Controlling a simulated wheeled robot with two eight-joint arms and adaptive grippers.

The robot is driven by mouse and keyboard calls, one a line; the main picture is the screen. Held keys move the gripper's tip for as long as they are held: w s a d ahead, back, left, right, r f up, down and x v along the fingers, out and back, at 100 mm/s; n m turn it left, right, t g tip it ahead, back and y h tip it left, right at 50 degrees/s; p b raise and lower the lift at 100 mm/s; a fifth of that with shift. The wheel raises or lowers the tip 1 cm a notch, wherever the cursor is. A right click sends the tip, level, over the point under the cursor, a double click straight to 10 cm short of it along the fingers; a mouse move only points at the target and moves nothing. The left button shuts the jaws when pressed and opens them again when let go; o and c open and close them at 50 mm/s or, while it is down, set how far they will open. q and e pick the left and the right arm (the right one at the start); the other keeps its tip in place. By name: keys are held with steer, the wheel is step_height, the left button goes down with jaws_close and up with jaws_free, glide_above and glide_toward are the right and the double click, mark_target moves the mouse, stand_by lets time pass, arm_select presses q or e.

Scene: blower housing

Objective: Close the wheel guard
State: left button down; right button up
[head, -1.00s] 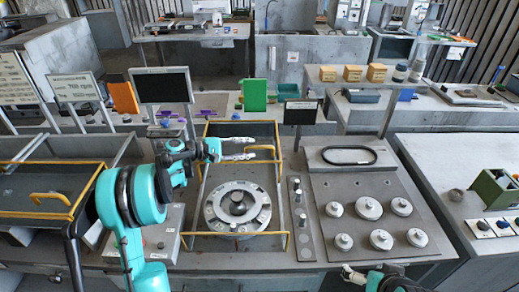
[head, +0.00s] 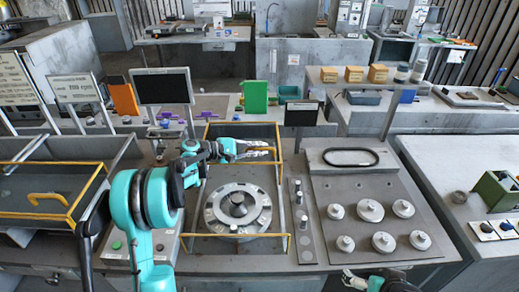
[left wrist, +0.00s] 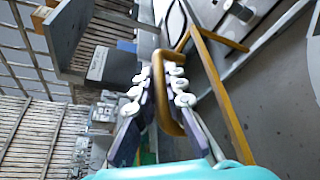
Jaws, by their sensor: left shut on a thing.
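The wheel guard is a see-through cover with a yellow frame (head: 240,123), standing around and behind the round grey wheel (head: 238,208). Its yellow handle (left wrist: 168,100) shows between the fingers of my left gripper (left wrist: 162,90) in the left wrist view. In the head view my left gripper (head: 258,150) reaches in from the left and is shut on this handle, with its fingers partly covering it. The guard looks raised. My right gripper (head: 356,281) is at the bottom edge, low and partly cut off, so its jaws cannot be judged.
A panel with several round knobs (head: 370,210) and a black oval belt (head: 350,157) lies right of the wheel. Another yellow-framed cover (head: 45,205) is at the left. A black screen (head: 163,88) stands behind my left arm.

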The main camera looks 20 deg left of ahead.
arm_select(q)
steer(key=s+d, duration=0.4)
steer(key=s, duration=0.9)
steer(key=s+d, duration=0.4)
steer(key=s, duration=1)
steer(key=shift+s+f, duration=0.1)
steer(key=shift+s, duration=0.05)
steer(key=c, duration=1.6)
jaws_free()
steer(key=shift+s, duration=0.15)
steer(key=shift+a, duration=0.1)
